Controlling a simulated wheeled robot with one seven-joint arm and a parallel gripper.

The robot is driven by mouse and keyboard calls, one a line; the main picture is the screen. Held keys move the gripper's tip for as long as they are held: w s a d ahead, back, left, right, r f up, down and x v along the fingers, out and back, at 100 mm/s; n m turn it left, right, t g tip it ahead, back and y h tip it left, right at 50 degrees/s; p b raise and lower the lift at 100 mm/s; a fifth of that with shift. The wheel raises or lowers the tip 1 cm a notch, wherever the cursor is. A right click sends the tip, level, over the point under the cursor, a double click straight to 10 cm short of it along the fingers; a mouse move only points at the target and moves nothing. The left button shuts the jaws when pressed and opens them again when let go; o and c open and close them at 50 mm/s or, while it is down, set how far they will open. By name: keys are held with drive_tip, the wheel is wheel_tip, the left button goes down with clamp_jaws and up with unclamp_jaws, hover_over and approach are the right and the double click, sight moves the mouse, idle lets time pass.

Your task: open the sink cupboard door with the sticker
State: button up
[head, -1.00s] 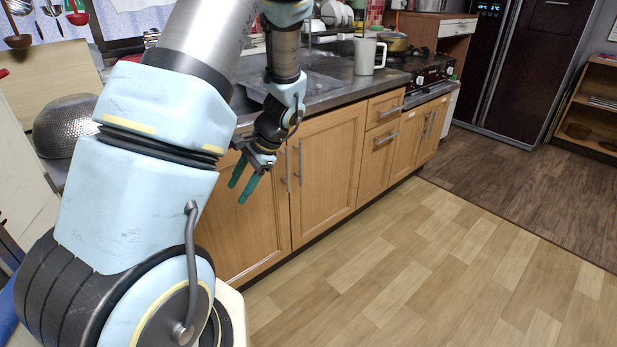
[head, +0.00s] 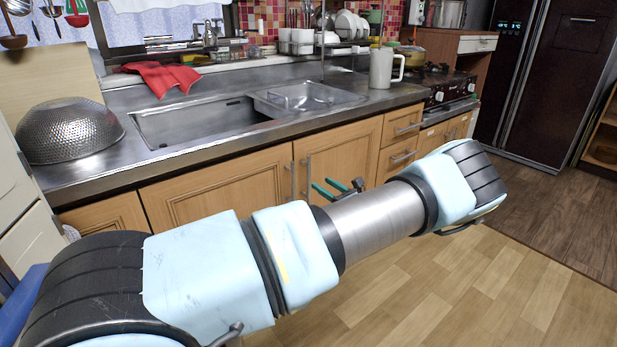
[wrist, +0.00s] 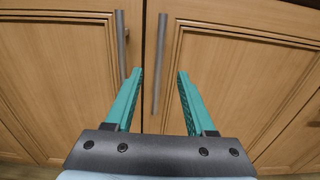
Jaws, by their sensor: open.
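Two wooden sink cupboard doors meet under the counter: a left door (head: 215,187) and a right door (head: 345,150). Each has an upright bar handle beside the seam, the left handle (wrist: 121,45) and the right handle (wrist: 159,62). No sticker shows on the visible parts of either door; my arm hides their lower parts in the head view. My gripper (wrist: 159,74) is open and empty, with green fingers pointing at the doors. In the wrist view the right handle appears between the fingertips, the left handle left of them. I cannot tell whether the fingers reach around the right handle.
The steel counter (head: 150,170) with its sink (head: 195,122) overhangs the doors. A metal colander (head: 70,132), a red cloth (head: 160,76) and a white mug (head: 384,68) stand or lie on top. Drawers (head: 402,125) adjoin on the right. The wooden floor (head: 450,290) in front is clear.

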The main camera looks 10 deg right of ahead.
sight(309, 176)
drive_tip(key=x, duration=0.8)
drive_tip(key=shift+a+p, duration=0.15)
drive_tip(key=shift+p, duration=0.25)
clamp_jaws()
idle(0.9)
